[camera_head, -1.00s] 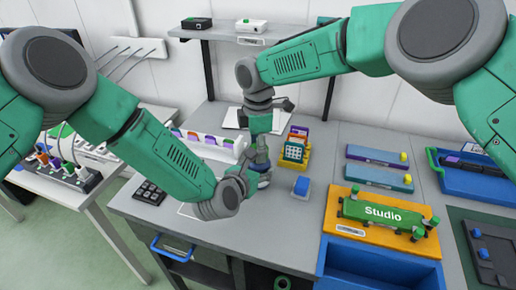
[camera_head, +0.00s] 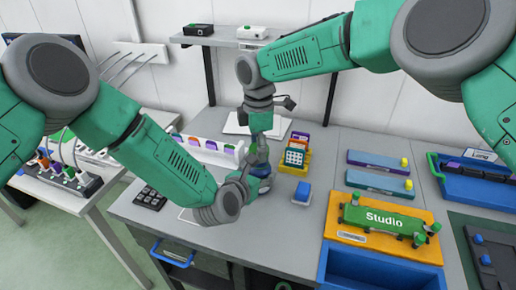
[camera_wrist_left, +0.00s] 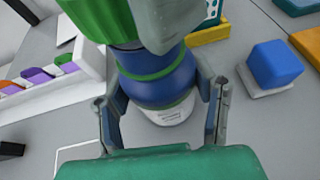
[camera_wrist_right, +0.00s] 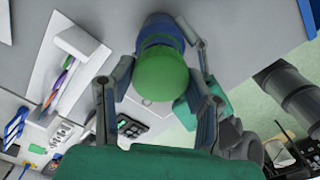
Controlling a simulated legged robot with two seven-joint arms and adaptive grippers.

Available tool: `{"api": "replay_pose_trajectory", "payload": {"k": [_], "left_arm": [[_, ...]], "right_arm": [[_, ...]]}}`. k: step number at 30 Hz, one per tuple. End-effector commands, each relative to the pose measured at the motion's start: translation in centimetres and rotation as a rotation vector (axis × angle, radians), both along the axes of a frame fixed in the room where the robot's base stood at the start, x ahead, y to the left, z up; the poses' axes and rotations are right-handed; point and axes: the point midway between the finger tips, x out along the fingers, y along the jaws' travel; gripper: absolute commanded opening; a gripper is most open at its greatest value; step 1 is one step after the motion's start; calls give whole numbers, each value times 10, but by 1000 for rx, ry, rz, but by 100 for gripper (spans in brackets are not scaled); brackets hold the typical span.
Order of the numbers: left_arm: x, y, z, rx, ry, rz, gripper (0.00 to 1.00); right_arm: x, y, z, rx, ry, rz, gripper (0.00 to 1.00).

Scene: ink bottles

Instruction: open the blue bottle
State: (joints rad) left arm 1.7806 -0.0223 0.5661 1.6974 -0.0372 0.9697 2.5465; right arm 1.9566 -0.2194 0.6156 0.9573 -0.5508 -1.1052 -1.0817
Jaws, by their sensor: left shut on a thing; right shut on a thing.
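The blue bottle (camera_wrist_left: 160,85) has a ribbed green cap (camera_wrist_right: 162,78) and a white label low on its body. In the head view the bottle (camera_head: 264,184) is upright near the table's middle, mostly hidden by my grippers. My left gripper (camera_head: 250,179) is shut around the bottle's body, with a finger on each side in the left wrist view. My right gripper (camera_wrist_right: 160,62) is shut on the green cap from above. The cap sits at the bottle's top; I cannot tell whether it is loose.
A blue cube on a pale base (camera_head: 302,192) stands just right of the bottle. A yellow holder (camera_head: 294,160) is behind it. A white rack (camera_head: 210,150) and a black keypad (camera_head: 150,198) are to the left. An orange board (camera_head: 380,240) and a blue bin (camera_head: 375,270) are at right.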

Motion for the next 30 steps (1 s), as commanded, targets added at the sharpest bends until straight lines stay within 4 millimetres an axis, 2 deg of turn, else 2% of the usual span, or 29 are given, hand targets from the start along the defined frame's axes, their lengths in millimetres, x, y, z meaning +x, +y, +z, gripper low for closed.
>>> {"api": "replay_pose_trajectory", "payload": {"k": [5, 12, 19, 20, 21, 22, 30], "left_arm": [[-1, 1, -2, 1, 4, 1, 0], [0, 1, -2, 1, 4, 1, 0], [0, 1, -2, 2, 4, 2, 0], [0, 1, -2, 2, 4, 2, 56], [0, 1, -2, 2, 2, 2, 70], [0, 1, -1, 2, 2, 2, 77], [0, 1, 0, 1, 1, 1, 77]], "right_arm": [[1, 0, 8, -1, -2, -1, 9], [1, 0, 37, 0, -3, -1, 9], [1, 0, 40, -1, 0, 0, 9], [1, 0, 40, -1, 0, 0, 9], [1, 0, 40, -1, 0, 0, 9], [1, 0, 40, -1, 0, 0, 9], [0, 0, 40, -1, 0, 0, 9]]}}
